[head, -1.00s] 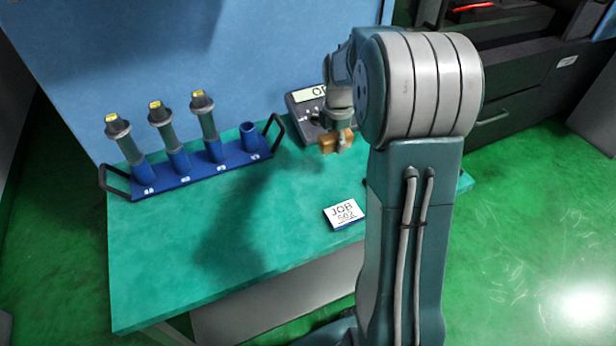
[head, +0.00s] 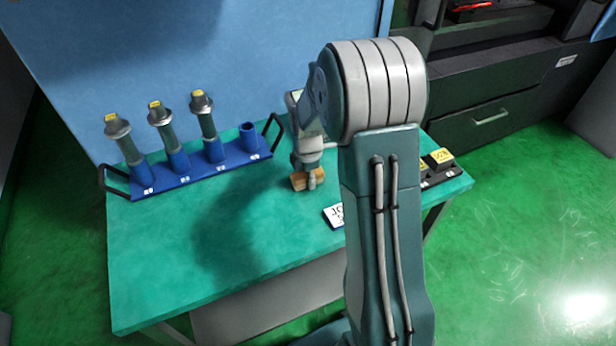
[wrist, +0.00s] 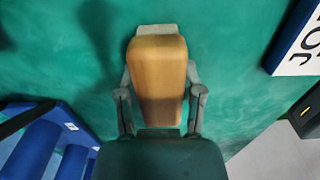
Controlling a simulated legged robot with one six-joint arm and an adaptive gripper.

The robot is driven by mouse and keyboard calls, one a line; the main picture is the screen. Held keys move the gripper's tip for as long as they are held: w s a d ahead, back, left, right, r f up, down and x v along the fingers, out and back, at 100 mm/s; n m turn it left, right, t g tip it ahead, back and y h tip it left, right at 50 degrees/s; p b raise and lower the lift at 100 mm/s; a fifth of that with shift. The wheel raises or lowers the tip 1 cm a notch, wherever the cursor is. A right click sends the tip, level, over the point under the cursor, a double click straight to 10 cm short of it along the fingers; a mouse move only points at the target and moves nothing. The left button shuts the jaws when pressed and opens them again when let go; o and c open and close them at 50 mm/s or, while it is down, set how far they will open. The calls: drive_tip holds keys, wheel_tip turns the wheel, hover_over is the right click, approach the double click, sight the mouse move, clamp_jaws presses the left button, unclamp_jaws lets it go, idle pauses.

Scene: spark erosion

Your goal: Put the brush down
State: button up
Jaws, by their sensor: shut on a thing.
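The brush shows as a tan, wood-coloured block (wrist: 158,78) between my gripper's two fingers in the wrist view. My gripper (wrist: 160,100) is shut on it. In the head view the brush (head: 303,180) is a small brown block at the end of my arm, with my gripper (head: 308,172) over it. It is above the green table top (head: 160,270), right of the blue rack. I cannot tell whether its underside touches the table. Its bristles are not visible.
A blue rack (head: 205,172) with several sockets holds three yellow-topped tool holders; its right socket (head: 249,137) is empty. A white job card (head: 334,215) lies right of my gripper, partly hidden by my arm. Dark blocks with yellow tops (head: 438,160) stand at the right. The front-left table is clear.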

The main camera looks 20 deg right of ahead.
drive_tip(key=o, duration=1.1)
wheel_tip(320, 180, up, 12)
drive_tip(key=shift+f, duration=0.1)
drive_tip(key=s+a+r+m+t, duration=0.2)
drive_tip(key=s+a+r+m, duration=0.1)
drive_tip(key=s+m, duration=0.3)
drive_tip(key=s+a+r+m+t, duration=0.1)
drive_tip(key=s+a+r+m, duration=0.2)
drive_tip(key=s+m, duration=0.3)
drive_tip(key=s+a+r+m+t, duration=0.2)
drive_tip(key=s+r+m, duration=0.3)
drive_tip(key=s, duration=0.6)
drive_tip(key=shift+a+r+m+t, duration=0.15)
drive_tip(key=shift+a+m+t, duration=0.25)
drive_tip(key=shift+a, duration=0.5)
